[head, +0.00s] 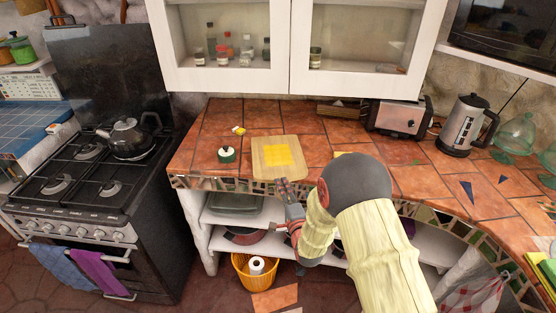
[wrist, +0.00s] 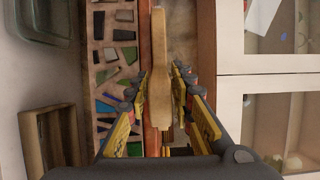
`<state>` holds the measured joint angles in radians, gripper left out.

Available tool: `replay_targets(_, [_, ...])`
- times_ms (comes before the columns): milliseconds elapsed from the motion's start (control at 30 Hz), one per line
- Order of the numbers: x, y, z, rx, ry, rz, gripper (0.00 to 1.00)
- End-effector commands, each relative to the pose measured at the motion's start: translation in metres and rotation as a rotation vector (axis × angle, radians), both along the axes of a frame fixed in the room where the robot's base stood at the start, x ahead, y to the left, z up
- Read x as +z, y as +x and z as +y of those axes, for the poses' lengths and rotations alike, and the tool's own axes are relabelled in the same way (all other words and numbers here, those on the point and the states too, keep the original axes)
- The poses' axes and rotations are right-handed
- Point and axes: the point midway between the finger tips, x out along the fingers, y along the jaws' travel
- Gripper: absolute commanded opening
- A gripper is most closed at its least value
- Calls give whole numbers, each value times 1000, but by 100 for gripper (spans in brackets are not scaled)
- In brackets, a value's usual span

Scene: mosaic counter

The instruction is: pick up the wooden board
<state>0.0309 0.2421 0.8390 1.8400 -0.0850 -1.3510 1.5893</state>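The wooden board (head: 259,165) lies flat on the tiled counter at its front edge, with a yellow square patch (head: 278,155) on top. In the wrist view the board (wrist: 159,75) shows edge-on as a pale strip running up the middle. My gripper (head: 284,184) is at the board's front edge in the head view. In the wrist view my gripper (wrist: 160,75) is open, one finger on each side of the board's thickness. Small gaps seem to show between fingertips and board; contact is not clear.
A toaster (head: 397,117) and a kettle (head: 467,126) stand to the right. The counter's mosaic front edge (wrist: 112,60) is close beside my fingers. Shelves with an orange basket (head: 254,272) lie below.

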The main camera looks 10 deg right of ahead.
Motion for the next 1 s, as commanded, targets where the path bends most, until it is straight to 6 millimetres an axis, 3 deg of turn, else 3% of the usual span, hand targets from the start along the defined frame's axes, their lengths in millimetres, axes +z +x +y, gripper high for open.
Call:
replay_targets(367, [0,0,0,0,0,0,0])
replay_targets(1000, [2,1,0,0,-1,-6,0])
